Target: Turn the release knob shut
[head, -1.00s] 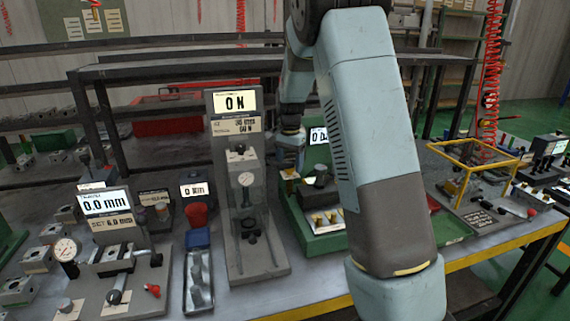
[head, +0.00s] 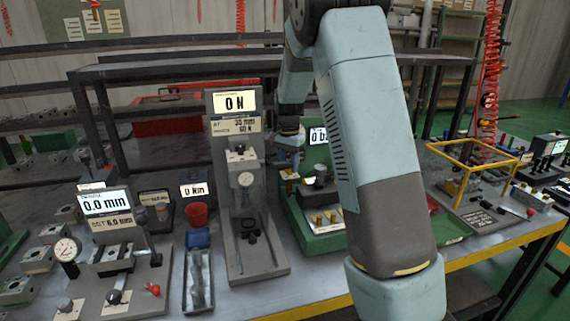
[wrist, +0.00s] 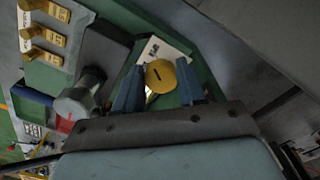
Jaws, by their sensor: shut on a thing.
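The release knob (wrist: 160,76) is a round brass-yellow knob with a dark line across its face. It stands beside a white label plate on a green fixture (wrist: 208,70). My gripper (wrist: 160,68) has one blue-grey finger on each side of the knob and is shut on it. In the head view my gripper (head: 291,152) reaches down to the left part of the green fixture (head: 328,243), with a small brass piece (head: 289,174) just under it. My forearm hides the fixture's right side.
A grey cylinder (wrist: 76,102) stands left of my gripper in the wrist view. Several brass pieces (wrist: 40,32) sit beyond it. In the head view a tall grey test stand (head: 250,262) stands close on the left. A display (head: 318,136) rises behind the fixture.

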